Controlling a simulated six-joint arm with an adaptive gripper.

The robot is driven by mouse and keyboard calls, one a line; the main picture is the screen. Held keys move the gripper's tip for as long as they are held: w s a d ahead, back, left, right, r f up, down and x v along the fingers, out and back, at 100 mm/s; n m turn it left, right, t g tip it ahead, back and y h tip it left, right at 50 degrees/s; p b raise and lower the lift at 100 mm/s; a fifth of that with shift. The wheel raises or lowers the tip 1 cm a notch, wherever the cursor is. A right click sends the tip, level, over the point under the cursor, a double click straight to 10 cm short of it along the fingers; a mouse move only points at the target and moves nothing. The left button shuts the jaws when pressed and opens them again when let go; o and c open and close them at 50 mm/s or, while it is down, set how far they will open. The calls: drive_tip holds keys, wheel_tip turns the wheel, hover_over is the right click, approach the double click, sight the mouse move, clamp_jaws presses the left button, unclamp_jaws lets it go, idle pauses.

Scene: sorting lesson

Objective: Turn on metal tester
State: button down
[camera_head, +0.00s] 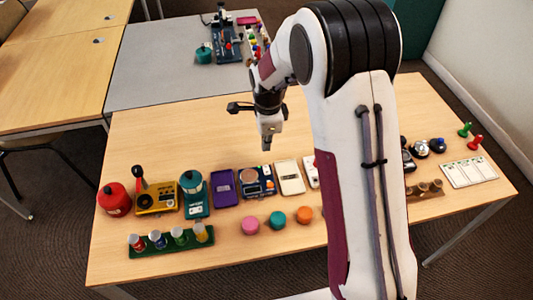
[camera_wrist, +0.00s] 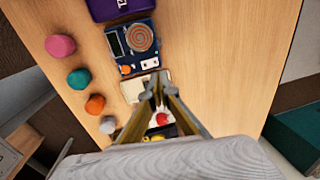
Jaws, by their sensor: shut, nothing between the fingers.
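The likely metal tester is a dark blue box (camera_head: 257,182) with a round copper coil, in the middle of the row on the wooden table. In the wrist view the blue box (camera_wrist: 133,47) shows its coil, a dark display, an orange round knob and a white panel with two small dark marks. I cannot tell whether it is on. My gripper (camera_head: 267,146) points down above the table, behind the row in the head view, apart from everything. Its fingers are shut and empty. In the wrist view the gripper (camera_wrist: 158,80) overlaps a cream box (camera_wrist: 133,88) beside the blue box.
A purple box (camera_head: 224,188) and a cream box (camera_head: 290,177) flank the blue box. Pink (camera_head: 250,225), teal (camera_head: 277,219) and orange (camera_head: 304,215) lumps lie in front. A yellow device (camera_head: 157,199) and red canister (camera_head: 114,199) stand left. The table behind the row is clear.

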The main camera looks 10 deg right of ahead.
drive_tip(key=shift+w+r, duration=0.2)
drive_tip(key=shift+r, duration=1.05)
drive_tip(key=shift+w+r, duration=0.15)
drive_tip(key=shift+r, duration=1.1)
drive_tip(key=shift+n, duration=0.3)
drive_tip(key=s+d+r+n+t, duration=0.1)
drive_tip(key=s+r+n, duration=0.4)
drive_tip(key=s, duration=0.6)
drive_tip(key=s+d+r+n+t, duration=0.1)
drive_tip(key=s+r+n, duration=0.5)
drive_tip(key=s, duration=0.5)
drive_tip(key=s+d+r+n+t, duration=0.2)
drive_tip(key=s+r+n, duration=0.4)
drive_tip(key=s, duration=0.5)
drive_tip(key=shift+r, duration=0.6)
drive_tip(key=c, duration=2.8)
unclamp_jaws()
drive_tip(key=shift+d, duration=0.1)
